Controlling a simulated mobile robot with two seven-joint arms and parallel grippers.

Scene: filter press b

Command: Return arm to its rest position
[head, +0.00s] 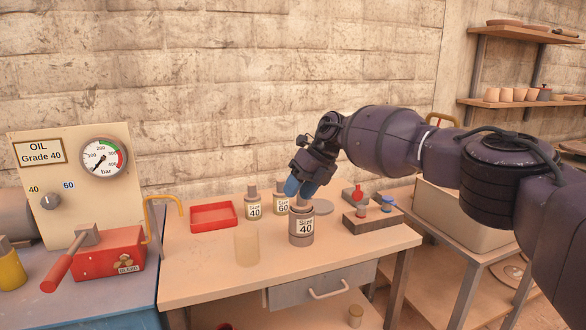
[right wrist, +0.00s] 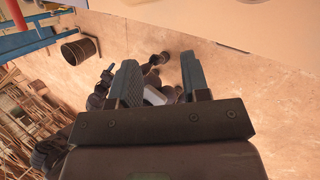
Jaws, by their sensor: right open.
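My right arm (head: 400,140) reaches in from the right in the head view, with its elbow raised over the right side of the bench. My right gripper (head: 300,188) has blue fingertips and appears just above the grey canister labelled Size 40 (head: 301,228); the head view does not settle the depth between them. In the right wrist view the two fingers of the gripper (right wrist: 160,70) stand apart with nothing held between them. Beyond them are the floor and dark parts that look like my own body.
The wooden bench (head: 200,275) holds a red tray (head: 213,217), a translucent cylinder (head: 246,249), smaller canisters labelled 40 (head: 253,206) and 60 (head: 281,203), and a block with knobs (head: 372,219). A gauge panel (head: 80,180) stands left. A grey bin (head: 463,220) sits right, below the arm.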

